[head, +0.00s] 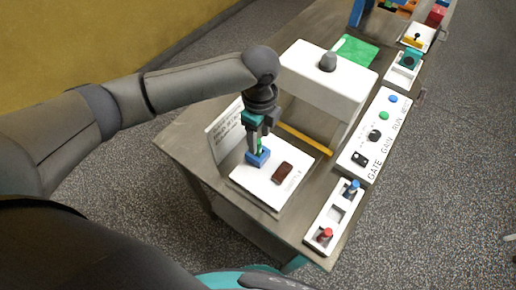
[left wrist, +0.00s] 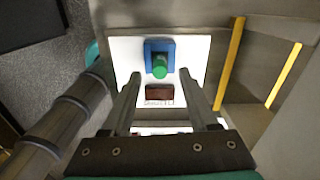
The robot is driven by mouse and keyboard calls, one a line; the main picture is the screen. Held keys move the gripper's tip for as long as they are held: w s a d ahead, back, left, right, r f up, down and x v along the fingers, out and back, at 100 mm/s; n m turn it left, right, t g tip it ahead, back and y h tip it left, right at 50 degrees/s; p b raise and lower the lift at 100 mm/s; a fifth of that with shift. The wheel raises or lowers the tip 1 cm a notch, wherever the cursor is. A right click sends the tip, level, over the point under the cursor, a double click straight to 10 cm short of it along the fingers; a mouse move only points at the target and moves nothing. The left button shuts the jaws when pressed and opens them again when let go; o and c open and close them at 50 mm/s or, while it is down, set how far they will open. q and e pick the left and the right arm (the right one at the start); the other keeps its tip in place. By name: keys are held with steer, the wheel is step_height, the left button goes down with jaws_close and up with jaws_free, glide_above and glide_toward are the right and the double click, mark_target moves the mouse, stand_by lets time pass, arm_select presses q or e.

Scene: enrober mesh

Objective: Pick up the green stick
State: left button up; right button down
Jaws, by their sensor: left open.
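The green stick (head: 260,147) stands upright in a blue block (head: 257,159) on a white board (head: 262,186). In the left wrist view the green stick (left wrist: 160,66) shows end-on, with the blue block (left wrist: 159,45) around it. My left gripper (head: 258,141) points down over the block, its fingertips close to the stick. In the left wrist view the fingers of the left gripper (left wrist: 160,78) are spread apart, with nothing held between them. The stick shows just beyond the gap between the tips. My right gripper is not in view.
A dark red block (head: 282,172) lies on the board beside the blue one. A white sign (head: 224,131) stands behind it. A yellow bar (head: 305,139) and a white housing (head: 327,84) are close by. A labelled control panel (head: 372,140) and a tray with blue and red pegs (head: 334,222) stand to the right.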

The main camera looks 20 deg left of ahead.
mark_target(258, 141)
arm_select(q)
step_height(258, 141, down, 4)
steer(key=shift+a+f, duration=0.1)
steer(key=shift+a, duration=0.05)
jaws_close()
stand_by(0.5)
